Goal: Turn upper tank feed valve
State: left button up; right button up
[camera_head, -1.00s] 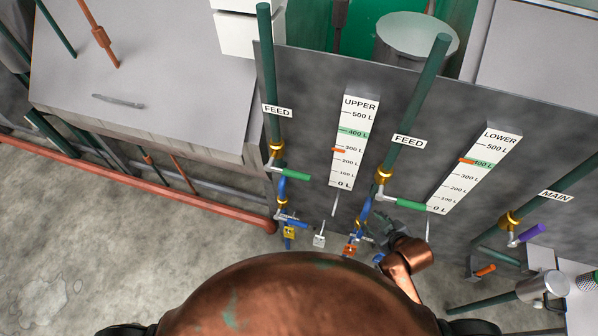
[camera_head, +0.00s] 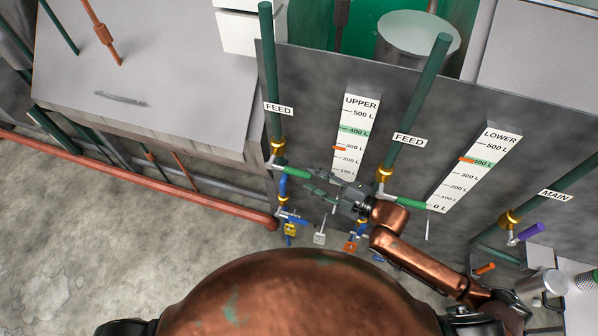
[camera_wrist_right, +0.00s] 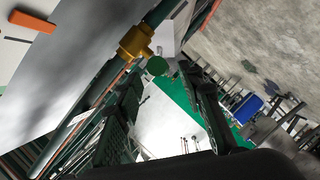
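The upper feed valve is a brass fitting (camera_head: 277,147) on the left green FEED pipe, with a green lever handle (camera_head: 291,173) pointing right. My right gripper (camera_head: 309,183) is just right of this handle, its fingers pointing left toward it. In the right wrist view the gripper (camera_wrist_right: 162,76) is open, with nothing held. The round end of the green handle (camera_wrist_right: 157,66) shows between and just beyond the fingertips, near the brass fitting (camera_wrist_right: 137,41). Whether a finger touches it is unclear. My left gripper is out of view.
The lower feed valve has a similar green handle (camera_head: 407,201), close to my right wrist. The UPPER gauge (camera_head: 357,115) is behind the gripper. The MAIN valve has a purple handle (camera_head: 530,232) at right.

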aim_at(299, 173)
jog(key=p+x, duration=0.1)
jog(key=x, duration=0.5)
jog(key=shift+a, duration=0.1)
jog(key=shift+w, duration=0.1)
grip_shut()
dwell(0.5)
